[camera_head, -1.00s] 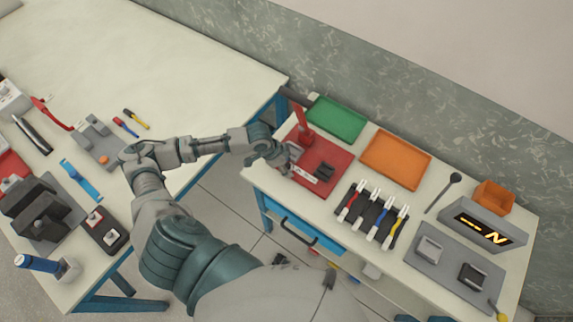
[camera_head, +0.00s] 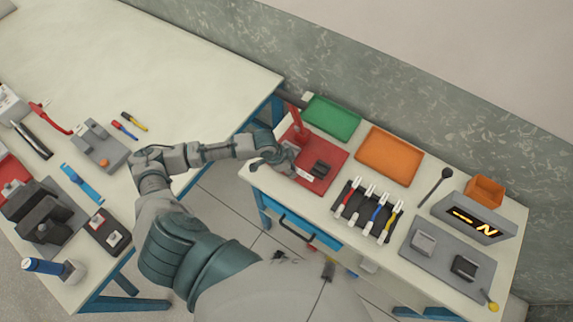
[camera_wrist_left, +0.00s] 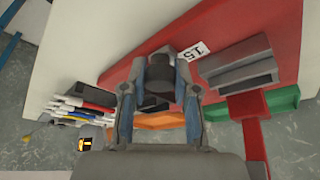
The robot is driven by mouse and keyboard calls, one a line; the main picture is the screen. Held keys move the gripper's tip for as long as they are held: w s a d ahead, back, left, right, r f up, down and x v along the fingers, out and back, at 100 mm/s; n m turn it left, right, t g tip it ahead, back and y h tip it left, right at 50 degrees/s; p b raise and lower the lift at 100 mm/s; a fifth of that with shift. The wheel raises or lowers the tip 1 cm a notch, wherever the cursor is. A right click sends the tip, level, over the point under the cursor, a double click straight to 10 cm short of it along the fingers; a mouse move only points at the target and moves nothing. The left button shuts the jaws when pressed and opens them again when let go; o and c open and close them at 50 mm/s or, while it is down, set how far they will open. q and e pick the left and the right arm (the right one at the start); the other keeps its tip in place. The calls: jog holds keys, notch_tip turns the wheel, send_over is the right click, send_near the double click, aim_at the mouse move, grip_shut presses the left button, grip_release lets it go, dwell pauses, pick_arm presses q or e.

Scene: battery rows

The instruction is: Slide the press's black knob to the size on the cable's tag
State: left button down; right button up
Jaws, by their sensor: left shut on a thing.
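The press is a red base (camera_head: 326,176) with an upright red lever (camera_head: 296,120), at the back left corner of the right-hand table. My left gripper (camera_head: 287,160) is at the front left of this base. In the left wrist view, my left gripper (camera_wrist_left: 168,72) is shut on the dark knob (camera_wrist_left: 160,58) on the red base (camera_wrist_left: 230,28). A white label (camera_wrist_left: 195,50) with turned digits, seemingly 15, lies beside it. Several cables (camera_head: 367,208) lie in a row on a dark rack; their tags are too small to read. My right gripper is not in view.
A green tray (camera_head: 332,118) stands behind the press, and an orange tray (camera_head: 389,155) to its right. A gap of floor separates the left table (camera_head: 180,70).

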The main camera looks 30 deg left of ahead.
pick_arm(q)
jog(key=shift+w, duration=0.1)
jog(key=c, duration=0.9)
grip_release()
jog(key=shift+o, duration=0.2)
jog(key=v, duration=1.1)
jog(key=shift+a+r, duration=0.2)
jog(key=shift+r, duration=0.15)
